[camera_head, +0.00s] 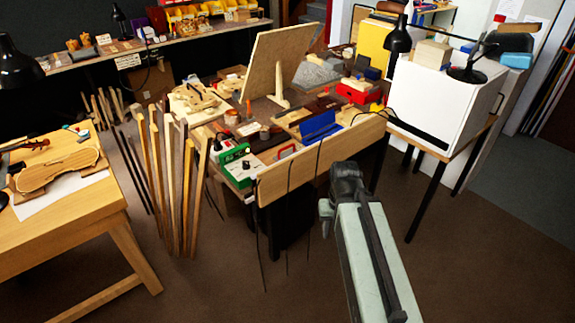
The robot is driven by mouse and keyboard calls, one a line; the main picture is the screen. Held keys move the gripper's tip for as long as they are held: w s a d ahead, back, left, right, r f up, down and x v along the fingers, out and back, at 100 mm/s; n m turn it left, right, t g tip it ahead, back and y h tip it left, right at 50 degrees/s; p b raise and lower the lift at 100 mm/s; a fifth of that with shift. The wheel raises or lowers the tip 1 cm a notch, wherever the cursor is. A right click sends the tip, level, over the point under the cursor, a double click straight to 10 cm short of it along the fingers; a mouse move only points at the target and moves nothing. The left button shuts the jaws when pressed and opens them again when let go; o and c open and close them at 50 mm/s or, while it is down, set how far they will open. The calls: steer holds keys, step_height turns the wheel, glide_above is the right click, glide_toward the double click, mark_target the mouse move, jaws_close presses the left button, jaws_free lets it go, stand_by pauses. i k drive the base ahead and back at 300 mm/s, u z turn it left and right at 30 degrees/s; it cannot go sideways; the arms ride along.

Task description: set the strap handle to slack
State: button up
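A small red handle-like arch (287,151) stands at the front edge of the cluttered middle bench, just behind its pale wooden front board (330,158). It may be the strap handle, but it is too small to tell its setting. A green and white control box (237,164) sits to its left at the bench corner. My arm reaches up from the bottom right. My gripper (328,212) is around the arm's far end, in front of and below the board, apart from the red arch. Its fingers are not clear, and I see nothing held.
Wooden strips (172,190) stand upright left of the middle bench. A table with a violin body (58,165) is at the left. A white cabinet (440,100) with a black lamp stands at the right. Thin cables hang before the board. The floor in front is clear.

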mark_target(279, 156)
steer(key=u, duration=0.3)
steer(key=i, duration=1)
steer(key=u, duration=1.55)
steer(key=k, duration=1.3)
steer(key=z, duration=1.05)
steer(key=i, duration=1)
steer(key=z, duration=0.05)
